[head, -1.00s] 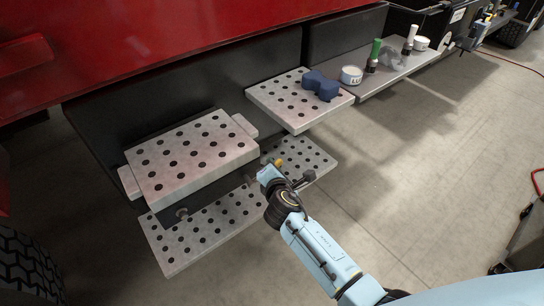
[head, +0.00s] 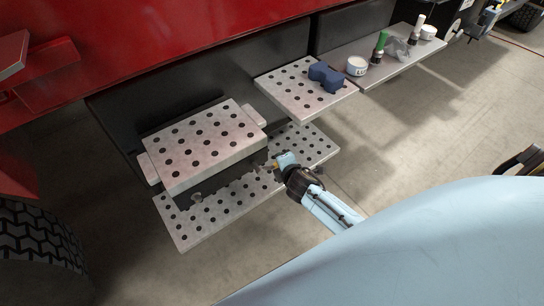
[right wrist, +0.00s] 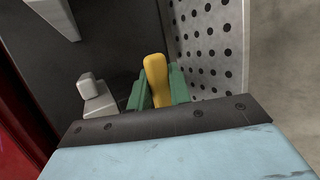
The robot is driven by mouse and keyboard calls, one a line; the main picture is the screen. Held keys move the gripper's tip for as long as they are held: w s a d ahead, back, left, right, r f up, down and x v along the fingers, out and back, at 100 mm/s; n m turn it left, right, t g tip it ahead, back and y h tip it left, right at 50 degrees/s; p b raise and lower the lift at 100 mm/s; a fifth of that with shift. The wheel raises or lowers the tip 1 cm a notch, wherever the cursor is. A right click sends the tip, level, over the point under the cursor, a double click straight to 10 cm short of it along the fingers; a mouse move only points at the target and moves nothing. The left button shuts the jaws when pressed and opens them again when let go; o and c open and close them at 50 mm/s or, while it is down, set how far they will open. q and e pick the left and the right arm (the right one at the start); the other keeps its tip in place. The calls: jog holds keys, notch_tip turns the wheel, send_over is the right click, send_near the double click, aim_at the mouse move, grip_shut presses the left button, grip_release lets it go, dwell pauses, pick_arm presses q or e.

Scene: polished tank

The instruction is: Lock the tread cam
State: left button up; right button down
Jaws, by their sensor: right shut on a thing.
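The cam's yellow handle (right wrist: 156,80) stands between the green fingers of my right gripper (right wrist: 158,88) in the right wrist view. The fingers are shut on it. In the head view my right gripper (head: 280,165) is beside the right front corner of the thick upper tread (head: 205,145), above the perforated lower tread (head: 185,228). Only a small bit of yellow shows there; the rest of the cam is hidden by the gripper and shadow. My left gripper is not in view.
A perforated shelf (head: 285,92) to the right carries a blue block (head: 326,76). Beyond it a grey shelf holds a white tin (head: 356,66), a green-topped bottle (head: 379,46) and a grey cloth (head: 395,48). A grey knob (right wrist: 88,85) is left of the handle. A tyre (head: 40,235) stands at lower left.

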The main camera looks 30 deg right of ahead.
jog(key=shift+s+f, duration=0.15)
jog(key=c, duration=1.3)
grip_release()
jog(key=p+v, duration=0.3)
jog(key=v, duration=1)
jog(key=shift+r+p, duration=0.25)
jog(key=shift+p, duration=0.15)
